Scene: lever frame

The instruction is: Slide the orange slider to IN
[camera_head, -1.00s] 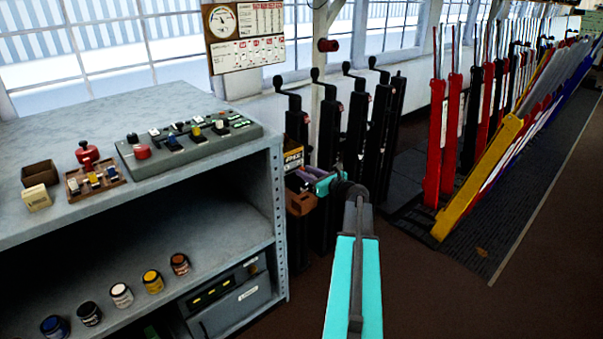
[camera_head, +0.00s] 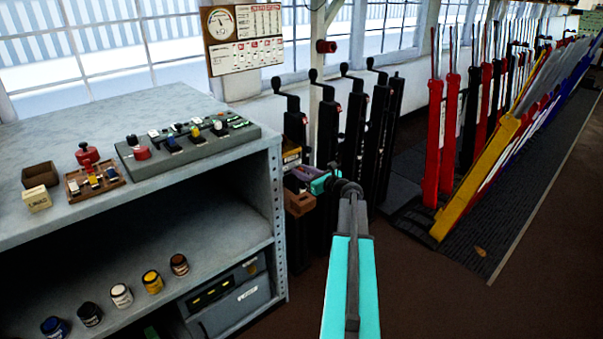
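My arm comes up from the bottom centre, and my gripper (camera_head: 304,180) is at its far end, just right of the shelf unit. It is small and turned partly away, so its finger gap cannot be made out. A brown-orange block-like part (camera_head: 299,203) shows just below it; I cannot tell whether they touch. No clearly orange slider can be made out. A grey control panel (camera_head: 190,146) on the shelf top carries several small white, blue and yellow controls. A small brown panel (camera_head: 95,182) beside it carries yellow, white and blue ones. No IN label is readable.
The grey shelf unit (camera_head: 278,215) stands close left of my gripper. Black crank-handled posts (camera_head: 356,140) stand directly behind it. Red levers (camera_head: 432,140) and a yellow slanted lever (camera_head: 478,178) stand to the right. Jars (camera_head: 121,295) sit on the lower shelf.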

